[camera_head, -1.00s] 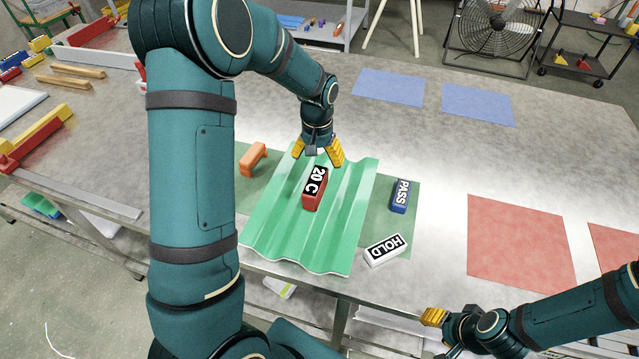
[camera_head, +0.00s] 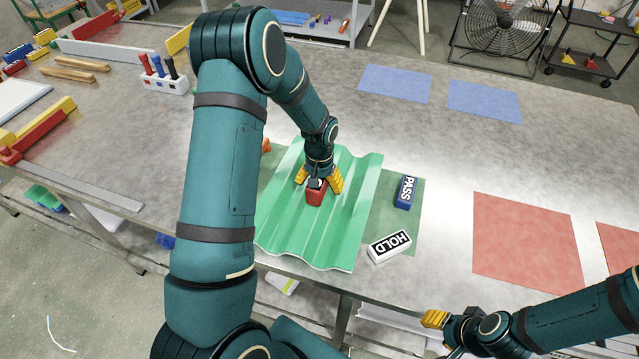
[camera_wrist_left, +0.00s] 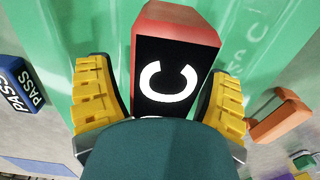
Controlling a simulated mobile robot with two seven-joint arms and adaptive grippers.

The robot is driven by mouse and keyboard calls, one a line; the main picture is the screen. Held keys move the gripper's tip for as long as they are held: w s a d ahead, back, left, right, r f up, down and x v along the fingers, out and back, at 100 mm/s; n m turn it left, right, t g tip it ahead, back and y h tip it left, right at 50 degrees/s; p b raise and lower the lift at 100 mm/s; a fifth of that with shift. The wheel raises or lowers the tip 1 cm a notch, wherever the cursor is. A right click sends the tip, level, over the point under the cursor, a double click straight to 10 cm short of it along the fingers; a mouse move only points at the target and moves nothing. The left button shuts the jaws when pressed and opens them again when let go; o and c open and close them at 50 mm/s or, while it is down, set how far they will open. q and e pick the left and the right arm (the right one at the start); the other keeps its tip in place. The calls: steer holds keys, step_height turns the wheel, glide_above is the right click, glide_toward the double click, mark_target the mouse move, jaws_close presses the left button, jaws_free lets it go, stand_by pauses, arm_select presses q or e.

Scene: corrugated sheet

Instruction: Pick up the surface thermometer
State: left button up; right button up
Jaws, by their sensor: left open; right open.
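The surface thermometer is a red block (camera_head: 315,197) with a black label on top, lying on the green corrugated sheet (camera_head: 345,225). My left gripper (camera_head: 320,183) is directly over it, with its yellow fingers open on either side. In the left wrist view the thermometer (camera_wrist_left: 202,28) lies between the two spread fingers (camera_wrist_left: 160,105), with a gap at each side. Only a "C" of its label shows there; my wrist hides the rest. My right gripper (camera_head: 434,318) is open and empty at the lower right, beyond the table's front edge.
A blue PASS block (camera_head: 404,193) and a white HOLD block (camera_head: 389,247) lie right of the sheet. Red mats (camera_head: 527,240) and blue mats (camera_head: 395,83) lie flat on the metal table.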

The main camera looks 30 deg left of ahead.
arm_select(q)
jaws_close()
steer(key=shift+r, duration=0.15)
